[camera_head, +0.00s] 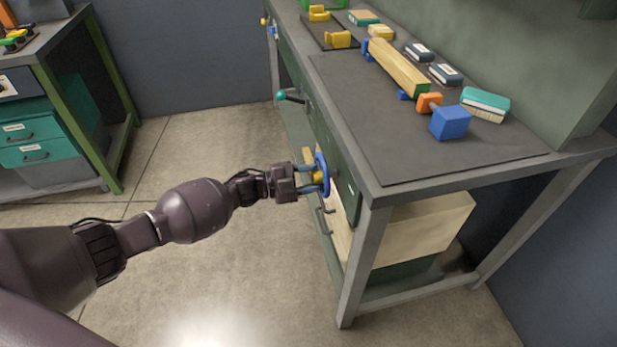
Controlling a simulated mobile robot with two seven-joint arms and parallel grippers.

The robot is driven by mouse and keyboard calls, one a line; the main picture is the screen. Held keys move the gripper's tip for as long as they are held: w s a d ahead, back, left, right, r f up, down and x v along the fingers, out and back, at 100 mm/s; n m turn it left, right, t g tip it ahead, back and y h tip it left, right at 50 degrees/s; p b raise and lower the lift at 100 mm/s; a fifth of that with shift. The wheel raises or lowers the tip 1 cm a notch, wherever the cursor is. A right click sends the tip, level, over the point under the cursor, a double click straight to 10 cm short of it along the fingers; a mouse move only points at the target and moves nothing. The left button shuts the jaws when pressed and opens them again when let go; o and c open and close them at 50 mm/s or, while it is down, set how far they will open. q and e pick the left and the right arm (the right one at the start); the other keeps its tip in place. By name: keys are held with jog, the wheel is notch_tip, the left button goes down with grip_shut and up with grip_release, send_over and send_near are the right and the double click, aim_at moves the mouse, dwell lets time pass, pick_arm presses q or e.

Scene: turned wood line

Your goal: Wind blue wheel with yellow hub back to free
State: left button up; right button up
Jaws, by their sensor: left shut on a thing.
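The blue wheel (323,164) with its yellow hub (317,178) is on the front side of the grey workbench, below the top's edge. It is seen nearly edge-on. My left gripper (312,180) reaches in from the left and is shut at the wheel, with its fingers around the yellow hub area. The fingers hide part of the hub and rim. How far the wheel is turned cannot be told. My right gripper is not in view.
A teal-knobbed lever (290,96) sticks out from the bench front beyond the wheel. The floor (210,270) in front is clear.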

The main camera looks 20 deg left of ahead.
pick_arm(q)
jog(key=n, duration=0.4)
jog(key=shift+w+r+n+p, duration=0.1)
jog(key=shift+r+n+p, duration=0.05)
jog(key=shift+n+p, duration=0.2)
jog(key=n, duration=0.5)
jog(key=shift+a, duration=0.15)
jog(key=n, duration=0.3)
jog(key=shift+w, duration=0.1)
jog(key=shift+n, duration=0.65)
jog(key=o, duration=0.9)
